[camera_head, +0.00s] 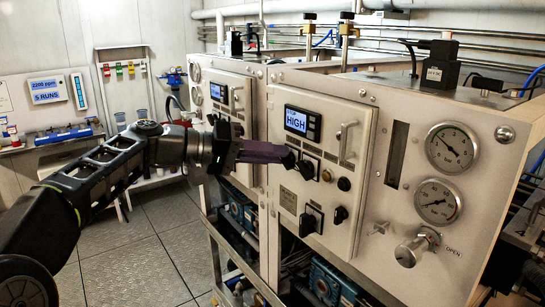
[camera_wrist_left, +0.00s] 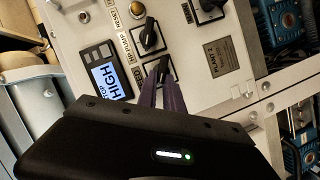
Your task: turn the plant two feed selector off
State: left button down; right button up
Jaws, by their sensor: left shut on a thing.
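The near panel (camera_head: 360,130) carries a lit display (camera_head: 302,121) reading HIGH, which also shows in the left wrist view (camera_wrist_left: 110,80). My left gripper (camera_head: 290,158) reaches it from the left, just below the display. In the left wrist view its purple fingers (camera_wrist_left: 164,84) are shut on a black selector knob (camera_wrist_left: 162,68), whose label is partly hidden and ends in "ED". The selector beside it, labelled HP PUMP (camera_wrist_left: 149,35), is free; it shows in the head view too (camera_head: 305,169). A plate (camera_wrist_left: 218,54) appears to read PLANT 2. My right gripper is not in view.
Lower on the panel are two more black selectors (camera_head: 309,221) (camera_head: 340,214). A vertical handle (camera_head: 347,140) stands out at the right of the display. Two gauges (camera_head: 452,148) (camera_head: 437,201) and a valve knob (camera_head: 417,246) are farther right. A similar panel (camera_head: 222,95) stands behind my left gripper.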

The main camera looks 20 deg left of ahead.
pick_arm(q)
jog(key=shift+d+f+n, duration=0.15)
jog(key=shift+f+n, duration=0.05)
jog(key=shift+n, duration=0.1)
jog(key=c, duration=1.6)
grip_release()
jog(key=shift+o, duration=0.6)
jog(key=shift+w+d, duration=0.1)
jog(key=shift+d, duration=0.05)
jog(key=b+v, duration=0.1)
jog(key=v, duration=0.7)
